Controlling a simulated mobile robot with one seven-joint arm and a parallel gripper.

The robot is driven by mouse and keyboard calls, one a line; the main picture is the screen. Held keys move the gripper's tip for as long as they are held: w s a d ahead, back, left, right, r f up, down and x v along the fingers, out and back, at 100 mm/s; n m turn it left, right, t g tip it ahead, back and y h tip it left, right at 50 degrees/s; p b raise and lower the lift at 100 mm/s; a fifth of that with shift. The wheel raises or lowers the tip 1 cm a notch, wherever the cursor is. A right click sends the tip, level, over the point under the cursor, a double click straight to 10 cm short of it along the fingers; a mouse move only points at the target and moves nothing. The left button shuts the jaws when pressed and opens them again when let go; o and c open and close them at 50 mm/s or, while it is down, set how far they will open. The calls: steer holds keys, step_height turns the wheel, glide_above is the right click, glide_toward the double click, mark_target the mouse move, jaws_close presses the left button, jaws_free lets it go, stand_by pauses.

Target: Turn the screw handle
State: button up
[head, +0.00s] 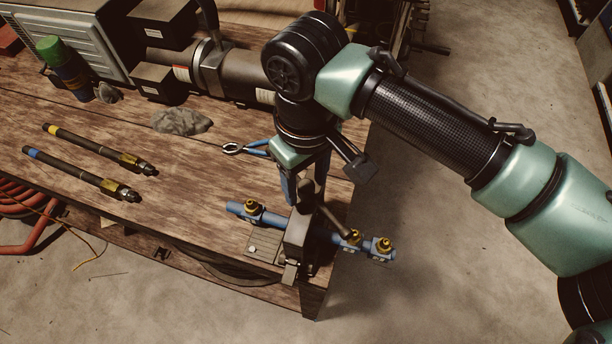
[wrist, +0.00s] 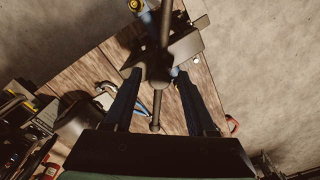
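The screw handle is a dark rod (head: 335,222) on the dark vise (head: 296,240) at the table's front right corner. In the wrist view the handle (wrist: 164,42) runs lengthwise between my fingers, with a thick dark hub near their tips. My gripper (head: 305,193) points down just above the vise. In the wrist view my gripper (wrist: 158,75) is open, with a blue finger on each side of the handle and visible gaps. A blue pipe (head: 325,236) with brass fittings passes through the vise. Part of the handle is hidden behind my gripper in the head view.
Blue-handled pliers (head: 245,148) lie behind my gripper. Two dark hoses (head: 95,150) lie at left on the wooden table (head: 180,205). A grey rag (head: 182,121), black boxes (head: 160,85) and a large cylinder (head: 235,75) stand farther back. Right of the table is open floor.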

jaws_close()
stand_by(1.2)
